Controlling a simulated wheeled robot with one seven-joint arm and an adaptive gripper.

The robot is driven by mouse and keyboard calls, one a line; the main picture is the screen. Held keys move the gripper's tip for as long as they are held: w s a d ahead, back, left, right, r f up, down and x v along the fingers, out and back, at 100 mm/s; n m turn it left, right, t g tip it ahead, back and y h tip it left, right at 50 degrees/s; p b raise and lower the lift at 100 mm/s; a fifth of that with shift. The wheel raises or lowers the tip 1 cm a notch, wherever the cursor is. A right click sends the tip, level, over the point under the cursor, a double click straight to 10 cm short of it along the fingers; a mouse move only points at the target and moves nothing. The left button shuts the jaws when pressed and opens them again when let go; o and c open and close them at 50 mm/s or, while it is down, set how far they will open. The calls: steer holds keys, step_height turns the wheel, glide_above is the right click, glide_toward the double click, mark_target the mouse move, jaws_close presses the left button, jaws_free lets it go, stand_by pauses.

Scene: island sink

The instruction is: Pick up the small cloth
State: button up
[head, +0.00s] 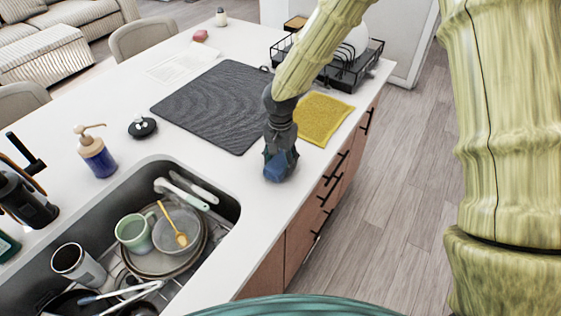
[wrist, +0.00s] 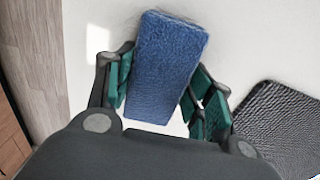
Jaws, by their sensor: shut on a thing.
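The small blue cloth (wrist: 165,65) is a thick rectangle with a terry-like texture, between the green finger pads of my gripper (wrist: 160,92) in the wrist view. The fingers press on its two long sides, and its far end sticks out beyond them. In the head view my gripper (head: 281,168) points down at the island counter's right side, just past the sink corner. Part of the blue cloth (head: 274,167) shows between the fingers. I cannot tell whether the cloth touches the counter. A larger yellow cloth (head: 323,119) lies flat behind and right of my gripper.
A dark drying mat (head: 215,105) lies left of my gripper. A black dish rack (head: 350,72) stands at the back right. The sink (head: 222,207) holds a mug, bowl, plates and utensils. A soap bottle (head: 97,157) stands behind it.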

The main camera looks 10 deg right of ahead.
mark_target(280, 159)
steer(key=shift+r+b, duration=0.45)
steer(key=shift+r, duration=0.25)
steer(key=shift+r+b, duration=0.4)
steer(key=shift+r, duration=0.5)
steer(key=s+d+r+b, duration=0.1)
steer(key=s+b, duration=0.1)
steer(key=s, duration=0.6)
steer(key=s+d+b, duration=0.1)
steer(key=s+b, duration=0.1)
steer(key=s, duration=0.5)
steer(key=shift+s+d+r, duration=0.25)
steer(key=shift+s+r, duration=0.1)
steer(key=shift+s, duration=0.05)
steer(key=o, duration=0.4)
steer(key=shift+c, duration=1.6)
